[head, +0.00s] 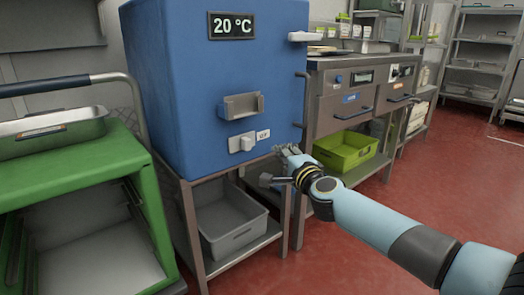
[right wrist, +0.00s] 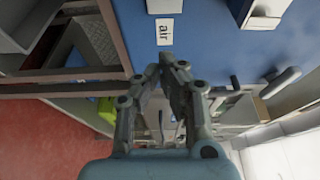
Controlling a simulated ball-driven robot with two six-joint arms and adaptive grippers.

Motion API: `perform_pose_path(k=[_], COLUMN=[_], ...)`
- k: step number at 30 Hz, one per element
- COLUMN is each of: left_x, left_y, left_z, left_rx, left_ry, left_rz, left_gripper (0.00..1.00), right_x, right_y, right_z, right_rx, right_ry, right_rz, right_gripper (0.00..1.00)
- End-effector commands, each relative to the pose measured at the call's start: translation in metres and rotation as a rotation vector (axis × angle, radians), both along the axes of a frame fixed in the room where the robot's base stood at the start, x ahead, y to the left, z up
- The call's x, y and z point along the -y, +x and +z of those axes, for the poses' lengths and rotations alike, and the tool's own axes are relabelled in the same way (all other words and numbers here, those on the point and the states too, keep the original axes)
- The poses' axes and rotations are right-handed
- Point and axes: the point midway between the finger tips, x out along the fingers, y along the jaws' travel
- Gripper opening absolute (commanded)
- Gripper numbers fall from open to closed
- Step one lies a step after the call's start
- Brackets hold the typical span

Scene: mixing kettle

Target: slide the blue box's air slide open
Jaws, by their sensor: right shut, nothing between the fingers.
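The blue box (head: 200,70) stands on a metal stand and has a 20 °C display. Low on its front is a small grey slide piece with a knob (head: 241,142), beside a white label (head: 263,134). In the right wrist view that label reads "air" (right wrist: 165,31), and part of the pale slide piece (right wrist: 165,6) shows at the top edge. My right gripper (head: 286,150) is shut and empty, close to the box's lower right front corner, right of the label and apart from the slide. It also shows in the right wrist view (right wrist: 174,62). My left gripper is out of view.
A grey bracket (head: 242,105) juts from the box above the slide. A grey bin (head: 230,225) sits on the stand's shelf. A green cart (head: 80,160) with a metal tray (head: 50,135) stands left. Right is a steel counter with a lime crate (head: 345,150).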

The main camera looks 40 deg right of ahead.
Motion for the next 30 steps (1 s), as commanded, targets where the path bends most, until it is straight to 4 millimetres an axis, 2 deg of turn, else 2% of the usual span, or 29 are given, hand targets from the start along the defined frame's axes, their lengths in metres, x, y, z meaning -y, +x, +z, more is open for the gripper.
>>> perform_pose_path(k=[3,9,12,18,30], left_x=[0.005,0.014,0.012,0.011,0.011], left_y=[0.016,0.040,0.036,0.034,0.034], left_z=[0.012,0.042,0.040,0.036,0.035], left_rx=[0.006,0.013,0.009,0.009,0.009], left_ry=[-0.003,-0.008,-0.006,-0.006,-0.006], left_rz=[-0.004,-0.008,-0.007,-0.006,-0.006], left_gripper=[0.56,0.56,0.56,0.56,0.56], right_x=[0.007,0.017,-0.001,-0.020,-0.024], right_y=[0.027,0.064,0.062,0.060,0.059], right_z=[-0.004,-0.004,-0.001,0.000,-0.001], right_rx=[0.000,-0.002,-0.001,0.000,-0.001], right_ry=[0.001,0.001,0.004,0.002,-0.001], right_rz=[-0.001,-0.001,0.002,0.001,0.001], right_gripper=[0.00,0.00,0.00,0.00,0.00])
